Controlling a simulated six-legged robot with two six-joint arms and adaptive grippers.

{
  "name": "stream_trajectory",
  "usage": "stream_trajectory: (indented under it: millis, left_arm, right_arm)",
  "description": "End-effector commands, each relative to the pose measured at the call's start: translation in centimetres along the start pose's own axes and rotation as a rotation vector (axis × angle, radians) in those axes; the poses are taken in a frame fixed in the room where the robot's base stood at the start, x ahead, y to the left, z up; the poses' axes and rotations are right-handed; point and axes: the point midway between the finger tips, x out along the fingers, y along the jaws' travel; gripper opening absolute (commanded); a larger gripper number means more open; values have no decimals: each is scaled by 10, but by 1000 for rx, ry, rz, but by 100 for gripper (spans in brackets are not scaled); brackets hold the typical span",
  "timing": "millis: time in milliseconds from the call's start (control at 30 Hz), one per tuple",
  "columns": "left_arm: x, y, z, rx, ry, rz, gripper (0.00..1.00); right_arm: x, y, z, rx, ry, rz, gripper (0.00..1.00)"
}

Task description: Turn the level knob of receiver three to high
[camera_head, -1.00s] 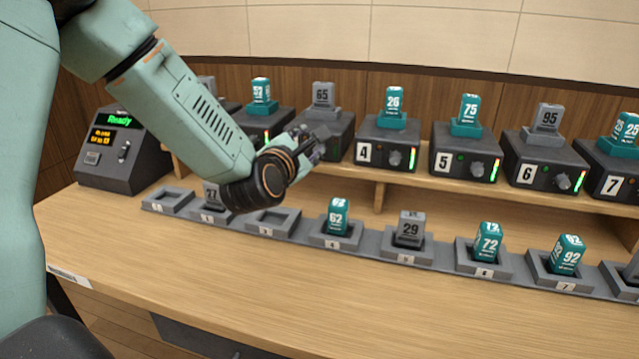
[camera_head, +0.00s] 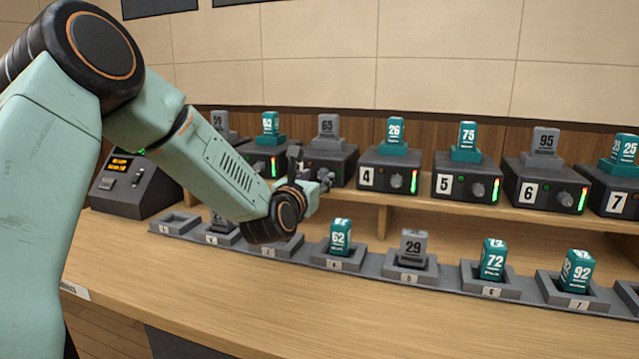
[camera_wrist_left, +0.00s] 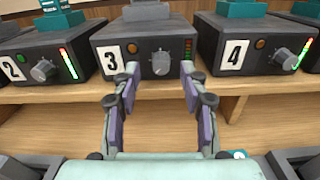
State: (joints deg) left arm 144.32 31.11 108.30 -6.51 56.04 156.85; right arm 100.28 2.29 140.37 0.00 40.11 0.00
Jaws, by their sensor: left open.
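Receiver three is a dark box on the shelf with a white "3" label; it shows in the left wrist view (camera_wrist_left: 145,48) and partly behind my arm in the head view (camera_head: 345,160). Its grey level knob (camera_wrist_left: 160,63) points about straight up. The light strip beside the knob is mostly dark, with dim red at the top. My left gripper (camera_wrist_left: 158,72) is open, its fingers either side of the knob in the picture and seemingly short of it. In the head view, the left gripper (camera_head: 312,174) is at receiver three's front. My right gripper is not in view.
Receiver two (camera_wrist_left: 42,55) and receiver four (camera_wrist_left: 250,45) stand close on either side, with lit green strips. A grey transmitter numbered 65 (camera_head: 327,128) sits on receiver three. Below, numbered docks hold several packs, such as teal 62 (camera_head: 340,238).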

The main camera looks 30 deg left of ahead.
Motion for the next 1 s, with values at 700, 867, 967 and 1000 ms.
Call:
stream_trajectory:
  millis: [700, 867, 967, 1000]
  left_arm:
    - [18, -3, 0, 0, 1, 0, 32]
    - [18, -3, 0, 0, 1, 0, 18]
    - [18, -3, 0, 0, 1, 0, 10]
    - [18, -3, 0, 0, 1, 0, 6]
  right_arm:
    - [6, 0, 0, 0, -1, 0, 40]
    - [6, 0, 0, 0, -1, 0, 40]
    - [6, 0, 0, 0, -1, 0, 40]
    - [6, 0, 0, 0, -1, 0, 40]
